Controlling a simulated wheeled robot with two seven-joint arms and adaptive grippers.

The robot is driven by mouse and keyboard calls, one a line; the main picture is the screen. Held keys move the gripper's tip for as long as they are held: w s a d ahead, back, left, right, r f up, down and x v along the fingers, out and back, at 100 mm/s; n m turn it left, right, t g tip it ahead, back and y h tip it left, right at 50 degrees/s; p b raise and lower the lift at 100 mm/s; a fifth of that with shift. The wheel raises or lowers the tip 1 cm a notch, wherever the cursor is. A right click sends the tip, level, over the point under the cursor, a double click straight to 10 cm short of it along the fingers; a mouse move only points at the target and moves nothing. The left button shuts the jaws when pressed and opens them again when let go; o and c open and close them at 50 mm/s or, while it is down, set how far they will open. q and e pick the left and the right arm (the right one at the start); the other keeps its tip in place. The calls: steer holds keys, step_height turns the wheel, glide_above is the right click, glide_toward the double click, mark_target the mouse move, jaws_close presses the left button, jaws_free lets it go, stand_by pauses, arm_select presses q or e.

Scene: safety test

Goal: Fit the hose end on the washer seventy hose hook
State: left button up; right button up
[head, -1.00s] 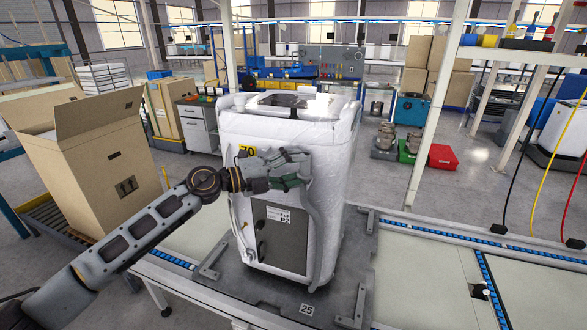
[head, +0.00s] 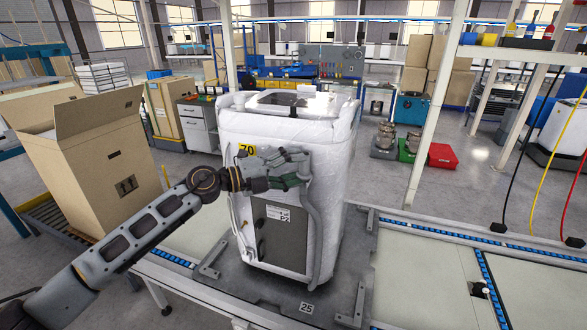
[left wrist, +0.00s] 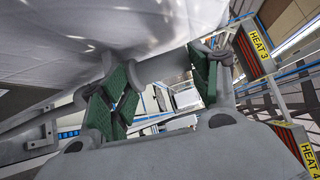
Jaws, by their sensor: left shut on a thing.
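The washer (head: 275,130) stands upright in white wrapping on a dark pallet (head: 230,275), with a yellow tag reading 70 (head: 246,150) on its upper left front. A grey hose (head: 314,235) runs down the right of its front face. My left gripper (head: 294,167) is at the upper front of the washer, at the top of this hose. In the left wrist view its green-padded fingers (left wrist: 160,85) are shut on the grey hose end (left wrist: 165,67), close to the white wrapping. I cannot make out the hose hook; the gripper may cover it. My right gripper is not in view.
The pallet sits on a conveyor line with pale panels (head: 425,280). A large open carton (head: 90,175) stands at the left. Black, yellow and red cables (head: 540,150) hang at the right. Red and green bins (head: 442,156) lie on the floor behind.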

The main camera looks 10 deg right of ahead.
arm_select(q)
steer(key=shift+w+a+f, duration=0.15)
steer(key=shift+w+f, duration=0.05)
steer(key=shift+f, duration=0.35)
steer(key=shift+w+a+f, duration=0.15)
steer(key=shift+f, duration=0.4)
stand_by(0.5)
steer(key=o, duration=1.4)
steer(key=shift+o, duration=1.1)
steer(key=shift+d, duration=0.15)
steer(key=shift+w+f, duration=0.1)
steer(key=shift+a, duration=0.85)
glide_toward(299, 173)
steer(key=a+r, duration=0.2)
steer(key=a, duration=0.1)
steer(key=shift+s+a+r, duration=0.15)
steer(key=shift+s+a, duration=0.15)
steer(key=shift+s, duration=0.45)
